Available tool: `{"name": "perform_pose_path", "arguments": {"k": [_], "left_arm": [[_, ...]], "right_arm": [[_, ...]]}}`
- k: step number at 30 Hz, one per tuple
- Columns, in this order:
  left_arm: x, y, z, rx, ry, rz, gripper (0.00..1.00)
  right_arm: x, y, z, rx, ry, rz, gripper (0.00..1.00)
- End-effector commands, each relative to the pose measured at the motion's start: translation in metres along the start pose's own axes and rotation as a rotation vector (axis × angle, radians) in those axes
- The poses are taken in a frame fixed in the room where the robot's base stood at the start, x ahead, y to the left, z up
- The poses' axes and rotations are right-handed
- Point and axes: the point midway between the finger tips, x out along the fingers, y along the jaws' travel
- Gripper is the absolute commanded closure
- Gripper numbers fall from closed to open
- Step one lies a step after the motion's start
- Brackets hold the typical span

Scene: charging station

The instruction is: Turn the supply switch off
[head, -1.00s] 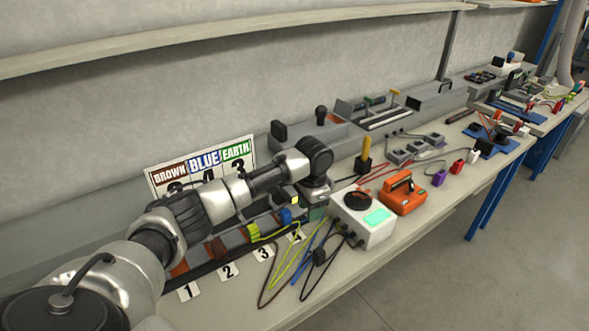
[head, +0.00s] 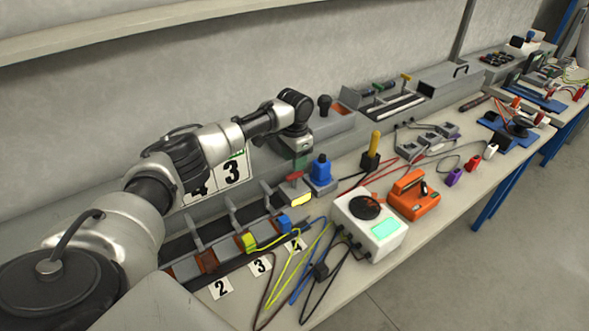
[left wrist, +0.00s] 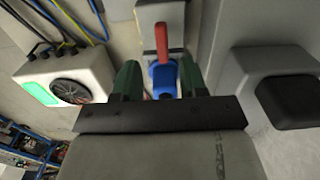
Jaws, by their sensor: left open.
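A red lever (head: 291,178) stands on a grey base at the right end of the row of numbered bays. It shows upright in the left wrist view (left wrist: 161,38). A blue plug-like block (head: 321,168) stands just right of it and also shows in the left wrist view (left wrist: 163,76). No label marks either one as the supply switch. My left gripper (head: 301,159) is above and behind them on the wall side. In the left wrist view its green fingers (left wrist: 160,78) are open, with the blue block seen between them. Contact cannot be told. My right gripper is not in view.
A white box with a black dial (head: 370,220) and an orange device (head: 413,194) stand to the right. Yellow, blue and black cables lie in front. A grey box with a black knob (left wrist: 288,100) is close beside the gripper. A number board (head: 231,173) is partly hidden.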

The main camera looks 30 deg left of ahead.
Motion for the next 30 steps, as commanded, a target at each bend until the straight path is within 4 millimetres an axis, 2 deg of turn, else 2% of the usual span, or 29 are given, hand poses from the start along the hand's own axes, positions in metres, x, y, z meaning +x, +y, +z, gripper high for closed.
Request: {"name": "perform_pose_path", "arguments": {"k": [1,5,9,13,20,23,28,29,30], "left_arm": [[0.01,0.001,0.0,-0.001,-0.005,0.002,0.57],[0.032,0.001,0.0,0.0,-0.003,0.001,0.57],[0.046,0.001,0.0,0.0,-0.002,0.002,0.57],[0.052,0.001,0.0,0.001,0.0,0.001,0.57],[0.053,0.0,0.0,0.001,0.0,0.001,0.57],[0.053,0.0,0.0,0.001,0.0,0.001,0.7],[0.052,0.0,0.0,0.001,0.0,0.001,0.96],[0.052,0.0,0.0,0.001,0.0,0.001,1.0],[0.052,0.0,0.0,0.001,0.0,0.001,1.0]], "right_arm": [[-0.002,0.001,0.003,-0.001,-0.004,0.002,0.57],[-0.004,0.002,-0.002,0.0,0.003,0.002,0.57],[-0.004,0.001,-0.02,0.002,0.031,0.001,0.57],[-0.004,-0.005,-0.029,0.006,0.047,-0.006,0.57],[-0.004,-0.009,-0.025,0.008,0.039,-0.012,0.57],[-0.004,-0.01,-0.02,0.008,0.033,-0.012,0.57],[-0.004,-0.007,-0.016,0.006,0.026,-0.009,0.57],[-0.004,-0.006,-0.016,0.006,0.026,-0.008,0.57],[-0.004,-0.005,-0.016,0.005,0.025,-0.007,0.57]]}}
